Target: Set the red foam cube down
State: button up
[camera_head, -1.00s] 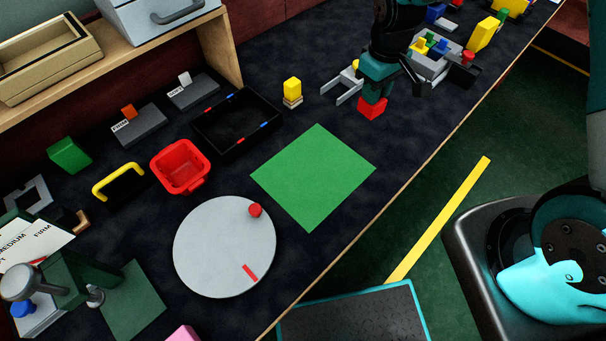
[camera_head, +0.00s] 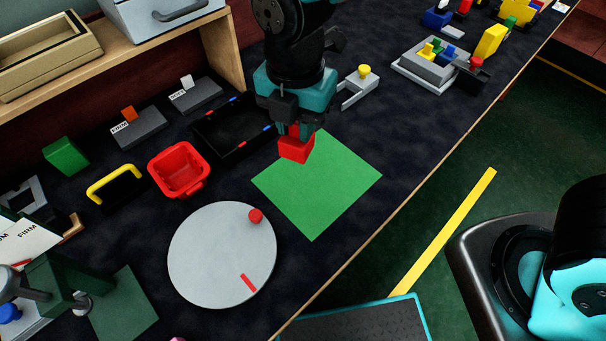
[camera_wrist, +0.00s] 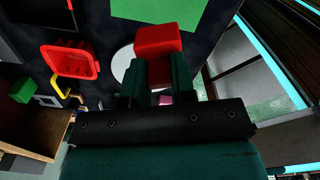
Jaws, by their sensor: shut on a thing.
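The red foam cube (camera_head: 296,149) is held between the fingers of my gripper (camera_head: 294,130), above the upper left part of the green square mat (camera_head: 325,190). It appears raised over the mat; the exact height is hard to tell. In the wrist view the red cube (camera_wrist: 158,40) sits at the fingertips of my gripper (camera_wrist: 158,62), and part of the green mat (camera_wrist: 160,8) shows at the top. My gripper is shut on the cube. The mat's visible surface is bare.
A black tray (camera_head: 212,143) lies just left of my gripper. A red bin (camera_head: 180,172) and a grey disc (camera_head: 215,265) with a red knob (camera_head: 255,216) stand at the left. A grey fork-shaped piece with a yellow knob (camera_head: 364,70) lies behind at right.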

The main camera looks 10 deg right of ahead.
notch_tip(320, 180, down, 15)
jog(key=shift+r+b, duration=0.2)
jog(key=shift+b, duration=0.15)
jog(key=shift+f, duration=0.15)
jog(key=o, duration=0.9)
